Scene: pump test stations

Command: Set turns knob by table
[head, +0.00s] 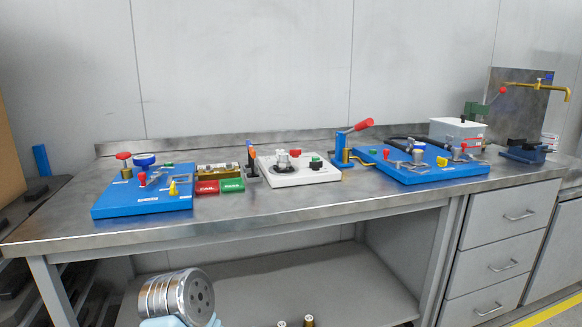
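The white station (300,180) stands mid-bench. It carries a silver knob (282,160) on a black round base, a small black knob or block (316,164), and a red button (295,153). Blue stations stand to its left (130,201) and right (430,174). The left one has a red knob (123,156) and a blue round knob (145,160); the right one has a blue-topped knob (419,146). I cannot tell which knob is the turns knob, and I can read no scale or printed table. Neither of my grippers is in view.
The metal workbench (250,218) has a clear front strip. Red (207,188) and green (232,185) labelled trays lie left of the white station. A red-handled lever (363,125) stands to its right. Drawers (510,215) are at right. Small brass-coloured parts (308,321) show low down.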

